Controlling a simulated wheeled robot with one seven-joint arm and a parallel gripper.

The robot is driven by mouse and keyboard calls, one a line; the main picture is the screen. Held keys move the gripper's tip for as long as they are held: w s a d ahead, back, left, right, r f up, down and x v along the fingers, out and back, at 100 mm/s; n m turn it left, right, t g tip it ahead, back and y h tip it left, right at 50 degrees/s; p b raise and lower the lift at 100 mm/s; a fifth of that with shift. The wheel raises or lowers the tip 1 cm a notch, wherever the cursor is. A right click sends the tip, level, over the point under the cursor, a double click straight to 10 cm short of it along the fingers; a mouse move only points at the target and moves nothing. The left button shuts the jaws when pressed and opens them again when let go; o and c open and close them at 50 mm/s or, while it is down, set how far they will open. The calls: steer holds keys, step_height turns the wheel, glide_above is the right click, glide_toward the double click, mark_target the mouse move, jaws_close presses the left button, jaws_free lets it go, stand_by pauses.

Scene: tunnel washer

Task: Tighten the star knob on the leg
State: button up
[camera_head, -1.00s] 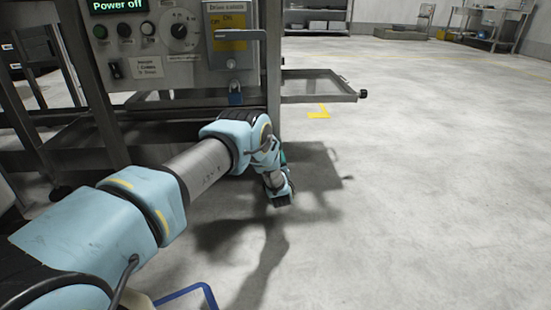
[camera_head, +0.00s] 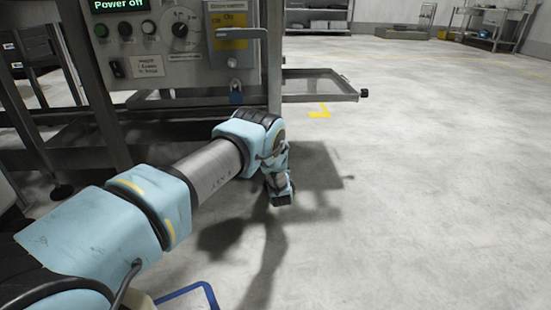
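My gripper (camera_head: 281,194) hangs low at the end of my arm, in front of the right-hand metal leg (camera_head: 273,85) of the machine. I see it from behind and above, so its fingertips and anything between them are hidden. The lower part of the leg is hidden behind my wrist. I cannot make out a star knob on the leg. I cannot tell whether my gripper touches anything.
The control panel (camera_head: 166,45) reads "Power off". A metal side frame (camera_head: 318,97) with a black end knob (camera_head: 364,93) juts out right. The floor (camera_head: 430,200) on the right is clear.

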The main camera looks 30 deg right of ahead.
stand_by(0.3)
steer(key=o, duration=1.4)
steer(key=shift+s, duration=0.1)
steer(key=shift+p+v, duration=2.45)
steer(key=shift+v, duration=2.85)
